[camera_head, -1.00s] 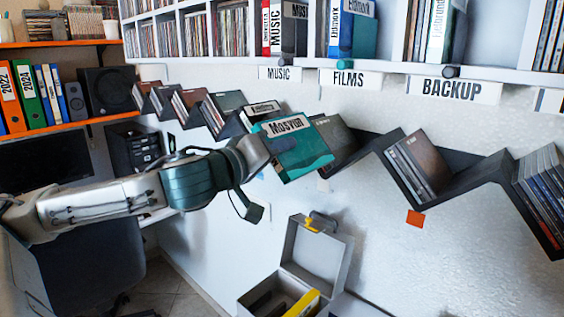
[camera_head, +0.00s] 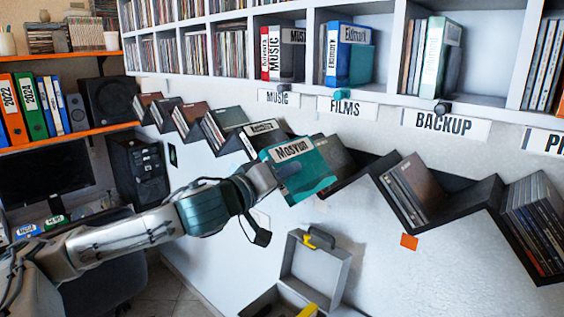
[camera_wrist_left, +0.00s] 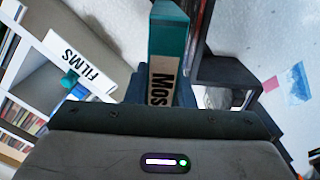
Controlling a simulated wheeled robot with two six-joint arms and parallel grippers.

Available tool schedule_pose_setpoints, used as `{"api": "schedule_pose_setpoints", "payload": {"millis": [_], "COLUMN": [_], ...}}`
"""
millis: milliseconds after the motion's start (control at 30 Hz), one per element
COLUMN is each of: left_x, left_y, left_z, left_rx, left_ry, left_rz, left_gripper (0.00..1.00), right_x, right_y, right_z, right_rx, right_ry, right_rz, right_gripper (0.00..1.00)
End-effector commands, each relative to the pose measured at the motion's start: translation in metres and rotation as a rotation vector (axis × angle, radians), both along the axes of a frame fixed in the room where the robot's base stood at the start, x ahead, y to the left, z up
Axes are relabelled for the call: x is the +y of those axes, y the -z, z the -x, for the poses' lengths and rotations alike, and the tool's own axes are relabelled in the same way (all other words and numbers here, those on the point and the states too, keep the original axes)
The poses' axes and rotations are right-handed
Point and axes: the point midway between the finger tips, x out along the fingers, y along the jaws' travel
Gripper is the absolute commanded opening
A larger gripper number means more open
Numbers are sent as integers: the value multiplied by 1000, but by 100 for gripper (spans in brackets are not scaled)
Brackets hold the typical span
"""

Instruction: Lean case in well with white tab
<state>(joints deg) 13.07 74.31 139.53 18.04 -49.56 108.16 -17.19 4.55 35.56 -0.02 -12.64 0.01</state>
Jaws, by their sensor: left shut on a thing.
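The teal case (camera_head: 312,176) has a white label reading "Mosvun". My left gripper (camera_head: 266,180) is shut on its left side and holds it tilted in front of the dark zigzag shelf (camera_head: 368,180). The case overlaps a well holding a dark case (camera_head: 335,156); I cannot tell whether it touches the shelf. In the left wrist view, the teal case (camera_wrist_left: 168,45) stands out beyond the gripper body. I cannot clearly make out a white tab now. An orange tab (camera_head: 409,242) is on the wall below the well to the right. My right gripper is not in view.
Wells on both sides hold dark cases (camera_head: 412,185) and discs (camera_head: 540,220). A white shelf (camera_head: 390,95) with FILMS (camera_head: 346,107) and BACKUP (camera_head: 445,123) labels hangs above. An open grey box (camera_head: 315,272) stands below. The wall under the zigzag shelf is mostly bare.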

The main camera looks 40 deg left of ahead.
Motion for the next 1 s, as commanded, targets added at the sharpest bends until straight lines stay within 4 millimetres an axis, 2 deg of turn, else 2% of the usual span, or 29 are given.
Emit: {"api": "schedule_pose_setpoints", "payload": {"millis": [33,300,667,1000], "left_x": [0,-1,-4,-6], "left_y": [-4,-2,-1,5], "left_z": [-1,-7,-35,-69], "left_rx": [2,5,4,2], "left_ry": [-1,-10,-8,-8], "left_rz": [3,4,9,6], "left_gripper": [0,0,0,0], "right_x": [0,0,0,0], "right_y": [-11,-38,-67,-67], "right_z": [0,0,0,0], "right_rx": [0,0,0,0], "right_ry": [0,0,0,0], "right_rz": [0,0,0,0], "right_gripper": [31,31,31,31]}}
